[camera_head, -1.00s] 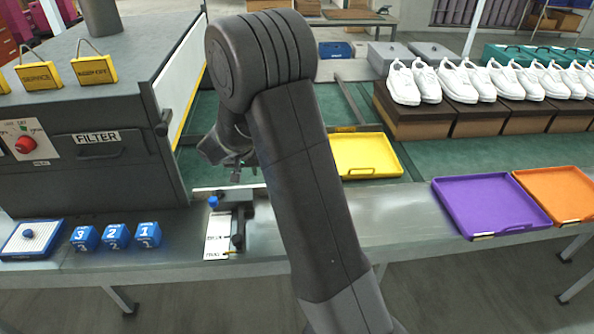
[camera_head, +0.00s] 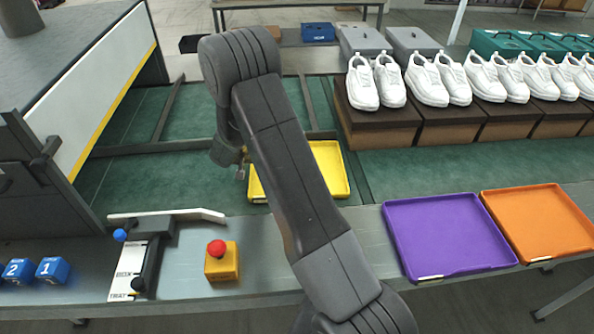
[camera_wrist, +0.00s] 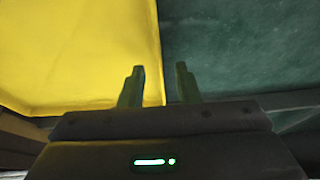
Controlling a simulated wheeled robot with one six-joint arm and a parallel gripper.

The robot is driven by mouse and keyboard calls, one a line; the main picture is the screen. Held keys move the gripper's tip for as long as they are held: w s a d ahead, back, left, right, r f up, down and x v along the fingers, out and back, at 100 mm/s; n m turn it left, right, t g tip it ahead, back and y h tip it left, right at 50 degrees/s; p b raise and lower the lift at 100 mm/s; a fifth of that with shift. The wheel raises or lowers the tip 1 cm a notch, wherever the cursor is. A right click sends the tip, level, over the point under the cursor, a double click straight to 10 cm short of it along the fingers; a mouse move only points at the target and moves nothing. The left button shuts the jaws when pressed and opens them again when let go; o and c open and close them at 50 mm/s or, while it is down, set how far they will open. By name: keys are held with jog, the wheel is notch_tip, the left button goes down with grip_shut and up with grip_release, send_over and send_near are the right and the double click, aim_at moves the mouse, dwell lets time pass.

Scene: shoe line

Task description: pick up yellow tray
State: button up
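The yellow tray (camera_head: 328,170) lies on the green surface behind the metal counter, partly hidden behind my arm in the head view. In the wrist view the yellow tray (camera_wrist: 75,50) fills the upper left, with its right edge near my fingers. My gripper (camera_wrist: 160,85) is open, its two fingers apart with nothing held between them. The left finger overlaps the tray's edge in the picture, and the right finger is over green. I cannot tell whether either finger touches the tray. In the head view my gripper (camera_head: 241,172) is small, at the tray's left side.
A purple tray (camera_head: 445,235) and an orange tray (camera_head: 540,222) lie on the counter at the right. A red button on a yellow box (camera_head: 222,262) and a lever panel (camera_head: 130,268) stand at the front left. White shoes (camera_head: 428,82) sit on brown boxes behind.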

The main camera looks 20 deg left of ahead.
jog(key=shift+x, duration=1.3)
jog(key=shift+w, duration=0.1)
grip_shut()
jog(key=shift+r, duration=0.15)
